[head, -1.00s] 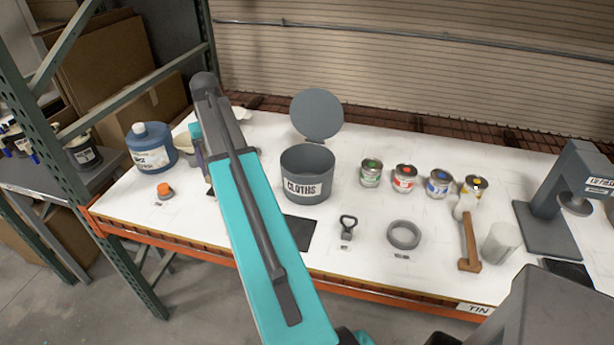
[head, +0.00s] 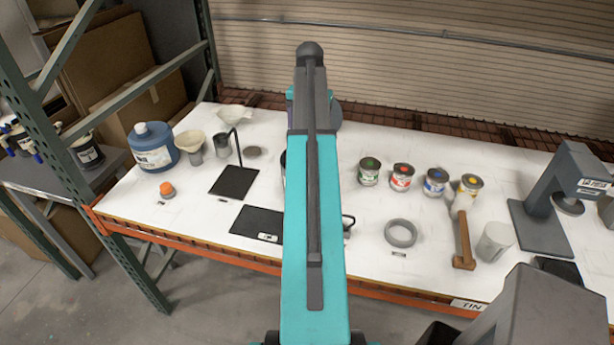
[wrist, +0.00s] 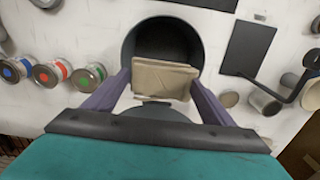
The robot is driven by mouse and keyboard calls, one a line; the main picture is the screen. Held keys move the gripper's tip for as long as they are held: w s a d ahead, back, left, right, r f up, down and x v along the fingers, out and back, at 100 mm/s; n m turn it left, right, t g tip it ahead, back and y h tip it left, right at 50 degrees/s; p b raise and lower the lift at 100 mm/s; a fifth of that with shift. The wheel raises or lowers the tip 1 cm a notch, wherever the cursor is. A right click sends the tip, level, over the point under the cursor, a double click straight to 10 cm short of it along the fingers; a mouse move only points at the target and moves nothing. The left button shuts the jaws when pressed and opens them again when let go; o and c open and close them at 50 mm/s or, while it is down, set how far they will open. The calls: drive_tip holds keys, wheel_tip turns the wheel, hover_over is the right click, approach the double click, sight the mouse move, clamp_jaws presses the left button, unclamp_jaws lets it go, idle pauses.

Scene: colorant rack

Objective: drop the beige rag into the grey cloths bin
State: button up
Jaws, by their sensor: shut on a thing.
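In the wrist view my gripper (wrist: 160,82) is shut on the folded beige rag (wrist: 162,79), held between its two purple fingers. The rag overlaps the near part of the mouth of the round grey cloths bin (wrist: 128,50). The bin is open and its inside looks dark. I cannot tell how high the rag is above the rim. The bin's round lid (wrist: 158,111) shows partly behind the rag. In the head view my arm hides the rag and nearly all of the bin; part of the lid (head: 335,112) shows to the right of the arm.
Several small tins with coloured lids (head: 403,178) stand right of my arm, with a grey ring (head: 400,234) in front. A mallet (head: 462,240) and a grey press (head: 545,220) are farther right.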

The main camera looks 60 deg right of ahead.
drive_tip(key=shift+s+d, duration=0.25)
drive_tip(key=shift+f, duration=0.1)
drive_tip(key=shift+f, duration=2.85)
drive_tip(key=o, duration=1.1)
drive_tip(key=shift+r, duration=0.1)
drive_tip(key=shift+r, duration=3.65)
